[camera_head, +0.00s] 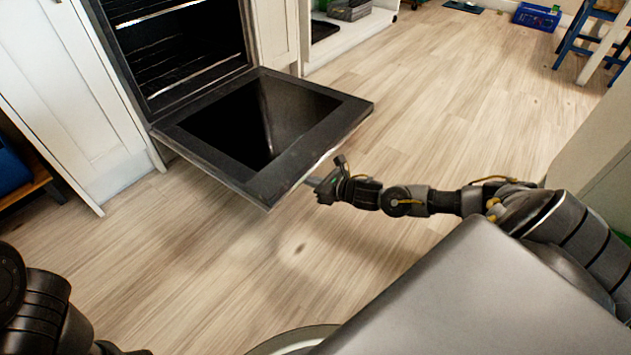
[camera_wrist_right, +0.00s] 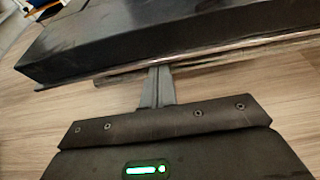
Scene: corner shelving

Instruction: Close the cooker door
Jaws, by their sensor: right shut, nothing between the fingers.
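The cooker (camera_head: 178,45) stands at the upper left with its dark oven cavity and wire racks showing. Its door (camera_head: 345,108) is folded down, wide open and roughly level above the floor, with a dark glass panel in a black frame. My right gripper (camera_head: 318,184) is at the door's outer edge, near its right front corner. In the right wrist view the shut fingers (camera_wrist_right: 157,85) reach to the door's edge (camera_wrist_right: 130,65), their tips at or just under it; I cannot tell whether they touch. My left arm shows at the lower left, but its gripper does not show.
White cabinets (camera_head: 75,95) flank the cooker. An open white shelf unit (camera_head: 345,38) stands to its right. A blue crate (camera_head: 536,16) and a blue stool (camera_head: 590,45) are at the upper right. The wooden floor (camera_head: 450,90) between is clear.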

